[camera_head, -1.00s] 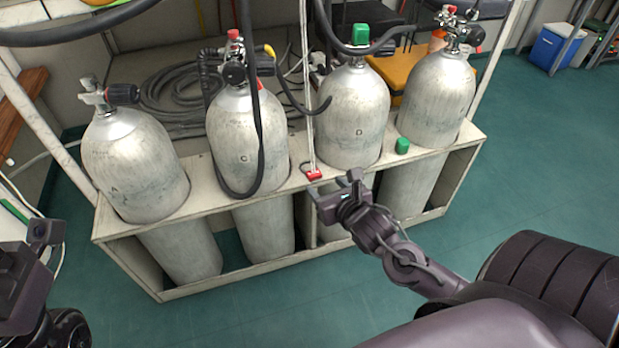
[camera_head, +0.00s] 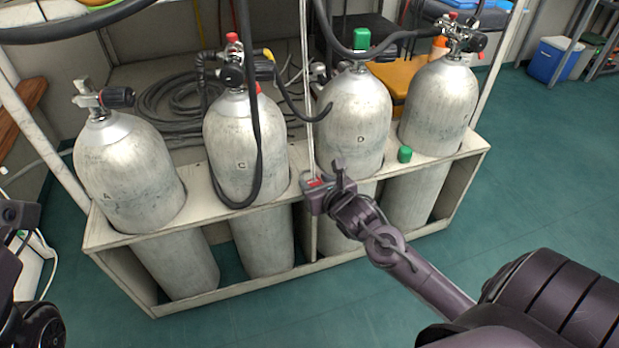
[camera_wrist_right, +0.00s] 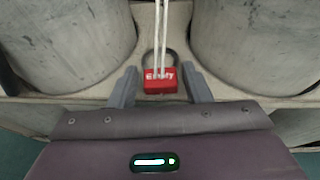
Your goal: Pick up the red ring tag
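The red ring tag (camera_wrist_right: 160,80) has white lettering that seems to read "Empty" and a dark ring behind it. It lies on the rack's top shelf between the cylinders marked C and D. In the head view the red tag (camera_head: 314,183) is partly hidden by my right gripper (camera_head: 325,183). In the right wrist view my right gripper (camera_wrist_right: 160,88) is open, with one finger on each side of the tag and a gap on both sides. A pale cord runs down in front of the tag. My left gripper's fingers do not show; only part of the left arm is at the left edge.
Grey cylinder C (camera_head: 240,150) and cylinder D (camera_head: 358,120) stand close on either side. A black hose (camera_head: 256,130) loops down over C. Open green floor lies in front.

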